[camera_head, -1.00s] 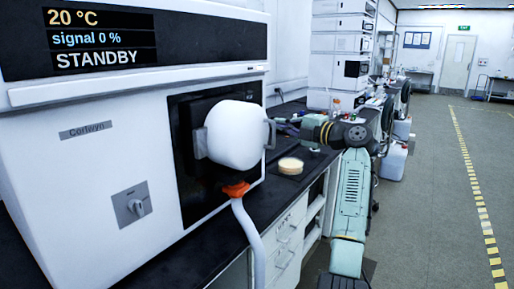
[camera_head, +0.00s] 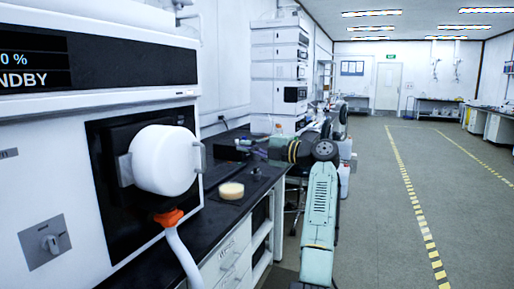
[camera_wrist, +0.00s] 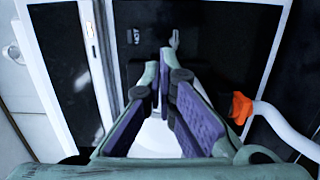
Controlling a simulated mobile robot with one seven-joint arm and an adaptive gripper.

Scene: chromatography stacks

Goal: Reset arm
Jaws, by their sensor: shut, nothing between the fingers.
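My gripper (camera_wrist: 166,62) fills the middle of the wrist view, with purple pads on its fingers. Its fingers come together toward the tips and hold nothing. Behind them is the white rounded housing (camera_wrist: 155,138) of the instrument, mostly hidden by the fingers. In the head view my arm rises at the centre right and bends left over the bench. My gripper's end is small and dark there, to the right of the white housing (camera_head: 165,160), and its finger detail is hard to tell.
A white instrument (camera_head: 60,160) with a dark display stands at the left. An orange fitting (camera_head: 168,217) with a white hose hangs below the housing. A round tan-topped dish (camera_head: 231,190) sits on the black bench (camera_head: 205,222). Stacked white units (camera_head: 278,65) stand farther back. The floor at right is clear.

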